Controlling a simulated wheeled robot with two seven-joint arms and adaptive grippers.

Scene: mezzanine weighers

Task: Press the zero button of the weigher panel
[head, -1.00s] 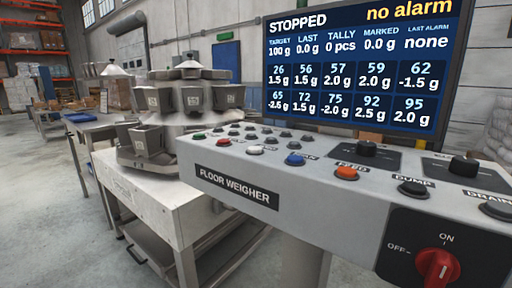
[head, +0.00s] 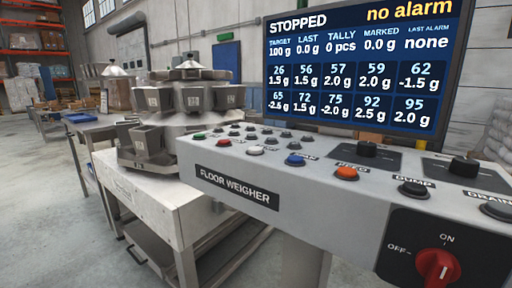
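The weigher panel (head: 320,185) is a grey sloping console marked FLOOR WEIGHER, running from the centre to the right edge. Its front row holds a green button (head: 199,135), a red button (head: 223,142), a white button (head: 255,150), a blue button (head: 294,159), an orange button (head: 347,173) by the FEED label and a black button (head: 414,189) by the DUMP label. Labels by the left-hand buttons are too small to read, so I cannot tell which is zero. The screen (head: 362,66) reads STOPPED and no alarm. Neither gripper is in view.
A red rotary switch (head: 438,268) marked ON and OFF is on the panel's front right. Black knobs (head: 367,149) stand behind the button row. A multi-bucket weigher (head: 185,120) stands on a steel-framed table (head: 150,192) at left. Floor at far left is open.

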